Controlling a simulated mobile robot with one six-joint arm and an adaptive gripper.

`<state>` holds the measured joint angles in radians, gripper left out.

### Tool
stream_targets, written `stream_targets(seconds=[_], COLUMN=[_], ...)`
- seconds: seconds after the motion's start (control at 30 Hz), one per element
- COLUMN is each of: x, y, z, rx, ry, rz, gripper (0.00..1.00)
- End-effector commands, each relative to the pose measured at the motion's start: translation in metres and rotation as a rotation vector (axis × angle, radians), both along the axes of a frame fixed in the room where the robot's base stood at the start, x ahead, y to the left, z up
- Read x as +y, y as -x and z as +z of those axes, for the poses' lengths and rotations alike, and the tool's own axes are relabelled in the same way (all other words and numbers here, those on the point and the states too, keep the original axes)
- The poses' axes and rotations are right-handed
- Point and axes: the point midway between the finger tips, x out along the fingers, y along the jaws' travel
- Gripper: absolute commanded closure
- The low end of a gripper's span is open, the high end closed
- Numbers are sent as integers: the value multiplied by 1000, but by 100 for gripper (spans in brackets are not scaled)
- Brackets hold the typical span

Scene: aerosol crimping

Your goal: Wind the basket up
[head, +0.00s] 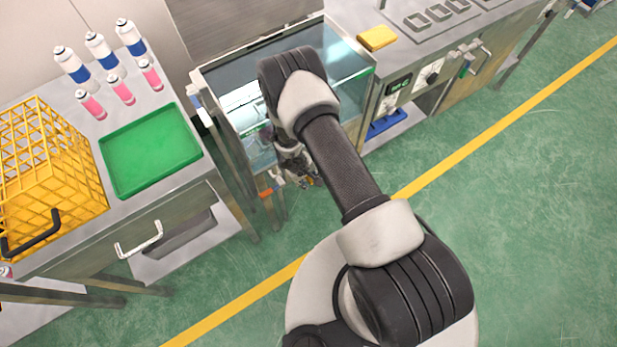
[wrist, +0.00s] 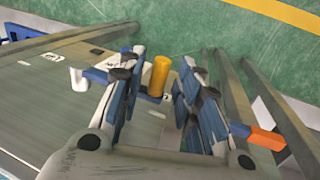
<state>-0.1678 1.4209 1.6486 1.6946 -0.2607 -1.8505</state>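My gripper (head: 303,180) is low at the front of the glass-sided tank (head: 365,85), partly hidden by my arm in the head view. In the wrist view my gripper (wrist: 158,95) is open. An upright yellow-orange cylindrical knob (wrist: 159,75), which looks like a crank handle, stands between its fingers, with a gap visible on both sides. A blue bar shows at the knob's foot. My arm covers part of the tank, and I cannot make out a basket inside it. A yellow wire basket (head: 45,165) stands on the left table.
An orange-ended blue lever (wrist: 266,139) is right of my gripper, near metal legs. The left table (head: 160,195) holds a green tray (head: 150,150) and several cans. A yellow sponge-like block (head: 377,38) lies right of the tank. Green floor is clear at right.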

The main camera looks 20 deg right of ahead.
Motion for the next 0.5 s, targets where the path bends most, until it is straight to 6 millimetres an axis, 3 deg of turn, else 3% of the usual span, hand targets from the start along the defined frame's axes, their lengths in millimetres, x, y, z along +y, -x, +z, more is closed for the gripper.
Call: stream_targets(seconds=[0.4, 0.5], x=[0, 0], y=[0, 0], z=[0, 0], rx=[0, 0], ry=[0, 0], rz=[0, 0], gripper=[99, 100])
